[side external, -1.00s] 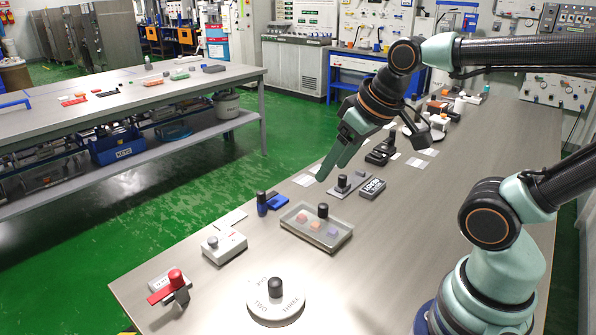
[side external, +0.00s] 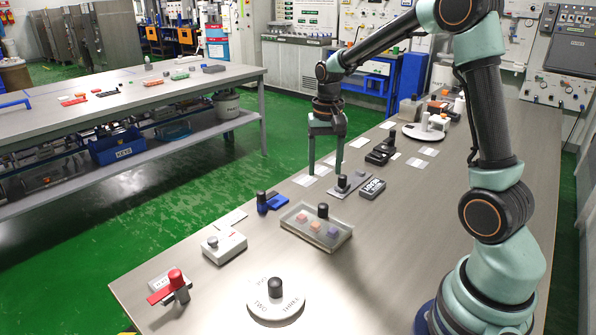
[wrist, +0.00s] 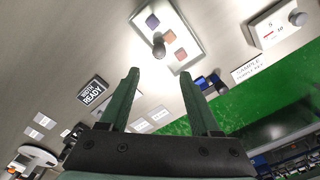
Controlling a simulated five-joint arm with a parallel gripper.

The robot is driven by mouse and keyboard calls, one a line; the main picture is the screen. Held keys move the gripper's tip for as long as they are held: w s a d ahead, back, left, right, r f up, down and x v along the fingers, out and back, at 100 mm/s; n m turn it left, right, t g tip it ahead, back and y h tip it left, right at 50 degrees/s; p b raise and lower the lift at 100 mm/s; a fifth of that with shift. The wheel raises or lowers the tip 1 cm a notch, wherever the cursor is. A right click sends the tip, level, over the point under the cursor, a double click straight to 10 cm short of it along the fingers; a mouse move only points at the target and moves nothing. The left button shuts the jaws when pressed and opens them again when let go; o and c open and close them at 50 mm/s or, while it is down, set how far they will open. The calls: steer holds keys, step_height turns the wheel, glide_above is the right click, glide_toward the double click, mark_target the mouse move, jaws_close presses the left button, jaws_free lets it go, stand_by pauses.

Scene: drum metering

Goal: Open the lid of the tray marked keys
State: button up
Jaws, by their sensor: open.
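A shallow tray (side external: 296,231) with a clear lid and a black knob (side external: 323,210) stands on the near bench, with small orange and purple blocks inside. The lid looks shut, and I read no label on the tray. In the wrist view the tray (wrist: 187,34) is at the top, beyond my fingertips. My gripper (side external: 325,172) points down, open and empty, behind the tray near the white cards, apart from the tray. Its two green fingers also show in the wrist view (wrist: 160,76). A blue bin (side external: 118,154) labelled KEYS sits on the shelf under the far bench.
A grey plate with a black knob (side external: 343,183) and a dark READY box (side external: 372,189) lie behind the tray. A blue block piece (side external: 277,202), a white dial box (side external: 224,247), a red-handled switch (side external: 176,281) and a round dial (side external: 262,307) stand nearby. Bench right of the tray is clear.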

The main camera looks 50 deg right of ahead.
mark_target(323, 205)
step_height(323, 205, down, 12)
steer(key=shift+d+f, duration=0.1)
steer(key=shift+f, duration=0.05)
stand_by(0.4)
steer(key=shift+c, duration=0.3)
jaws_close()
stand_by(1.1)
